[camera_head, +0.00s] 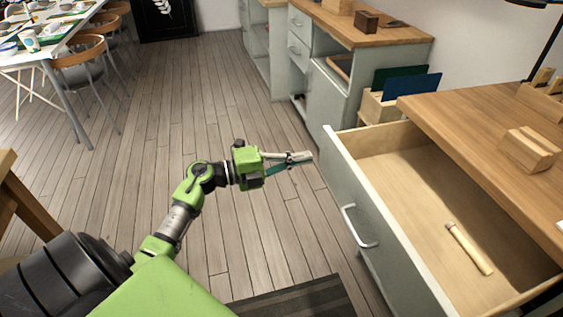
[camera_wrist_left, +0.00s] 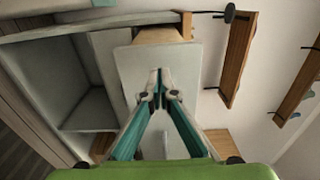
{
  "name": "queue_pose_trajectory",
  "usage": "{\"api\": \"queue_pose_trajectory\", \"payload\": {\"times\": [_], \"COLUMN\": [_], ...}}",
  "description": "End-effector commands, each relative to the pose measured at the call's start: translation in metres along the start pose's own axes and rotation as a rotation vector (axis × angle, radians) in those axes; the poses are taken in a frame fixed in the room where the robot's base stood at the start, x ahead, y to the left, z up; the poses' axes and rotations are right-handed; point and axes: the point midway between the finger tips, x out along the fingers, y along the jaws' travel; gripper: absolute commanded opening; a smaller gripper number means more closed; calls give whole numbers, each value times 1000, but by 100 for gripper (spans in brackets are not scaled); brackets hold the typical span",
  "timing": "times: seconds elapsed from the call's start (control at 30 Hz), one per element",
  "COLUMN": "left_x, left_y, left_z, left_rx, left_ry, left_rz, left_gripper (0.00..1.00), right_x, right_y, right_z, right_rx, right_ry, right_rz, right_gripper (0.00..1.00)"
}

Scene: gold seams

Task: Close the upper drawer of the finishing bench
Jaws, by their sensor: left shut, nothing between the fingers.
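The upper drawer (camera_head: 385,185) of the finishing bench (camera_head: 490,130) is pulled well out from under the wooden top. Its grey front faces left, with a pale metal handle (camera_head: 358,228). A short light wooden stick (camera_head: 468,248) lies inside the drawer. My left gripper (camera_head: 304,157) is shut and empty. In the head view it appears just left of the drawer front's far end. In the left wrist view my shut fingers (camera_wrist_left: 158,75) are in front of a pale grey panel, apparently the drawer front (camera_wrist_left: 135,75); I cannot tell whether they touch it. My right gripper is not in view.
A wooden crate (camera_head: 378,108) with dark green and blue boards stands beyond the drawer. Another grey bench (camera_head: 380,35) stands further back. Wooden blocks (camera_head: 530,150) sit on the bench top. Open plank floor (camera_head: 150,120) lies to the left, with chairs and a table (camera_head: 45,50) beyond.

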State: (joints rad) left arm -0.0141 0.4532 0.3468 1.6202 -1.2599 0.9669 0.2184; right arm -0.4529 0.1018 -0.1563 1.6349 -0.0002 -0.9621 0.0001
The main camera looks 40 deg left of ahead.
Motion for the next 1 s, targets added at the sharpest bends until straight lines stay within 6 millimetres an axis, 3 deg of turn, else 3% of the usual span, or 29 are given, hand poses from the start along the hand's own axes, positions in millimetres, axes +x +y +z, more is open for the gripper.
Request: {"api": "queue_pose_trajectory", "payload": {"times": [0.2, 0.77, 1.0], "left_x": [27, 36, 60], "left_y": [0, 0, -1], "left_z": [0, 0, 0], "left_rx": [-1, -2, -2], "left_ry": [-1, 0, 0], "left_rz": [-2, 0, 0], "left_gripper": [0, 0, 0], "right_x": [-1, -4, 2], "right_y": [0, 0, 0], "right_z": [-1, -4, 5], "right_rx": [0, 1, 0], "right_ry": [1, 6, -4], "right_rz": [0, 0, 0], "right_gripper": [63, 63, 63]}}
